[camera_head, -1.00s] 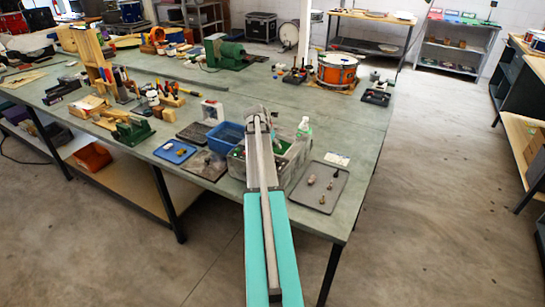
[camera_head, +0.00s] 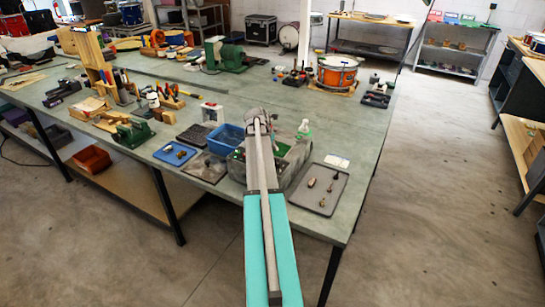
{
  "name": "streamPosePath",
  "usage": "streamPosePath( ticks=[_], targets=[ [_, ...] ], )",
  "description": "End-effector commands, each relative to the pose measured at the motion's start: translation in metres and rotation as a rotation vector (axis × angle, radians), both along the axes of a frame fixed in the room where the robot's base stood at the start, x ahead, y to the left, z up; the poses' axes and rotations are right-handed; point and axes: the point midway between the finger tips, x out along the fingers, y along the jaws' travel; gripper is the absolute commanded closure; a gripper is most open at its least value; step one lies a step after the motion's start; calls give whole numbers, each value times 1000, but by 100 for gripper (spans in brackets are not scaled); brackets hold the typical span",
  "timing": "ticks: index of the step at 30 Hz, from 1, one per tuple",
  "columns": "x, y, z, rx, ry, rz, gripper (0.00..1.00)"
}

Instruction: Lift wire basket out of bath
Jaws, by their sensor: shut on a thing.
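The grey bath (camera_head: 296,171) stands near the front edge of the bench, partly covered by my arm. Green and dark things show inside it. My gripper (camera_head: 257,124) is at the far end of my arm, over the bath's back left side. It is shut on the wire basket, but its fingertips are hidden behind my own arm. The basket is also hidden, so its height relative to the bath cannot be told.
A blue bin (camera_head: 225,138) is close left of the bath. A dark tray (camera_head: 331,201) with small parts lies right of it, and a white bottle (camera_head: 303,130) stands behind. A blue tray (camera_head: 165,153) lies farther left.

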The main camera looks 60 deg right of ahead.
Motion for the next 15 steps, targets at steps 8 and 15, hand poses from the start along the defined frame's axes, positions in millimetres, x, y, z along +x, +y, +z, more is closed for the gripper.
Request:
streamPosePath(
  ticks=[8,15],
  targets=[
    [0,0,2,0,0,0,100],
    [0,0,14,0,0,0,100]
  ],
)
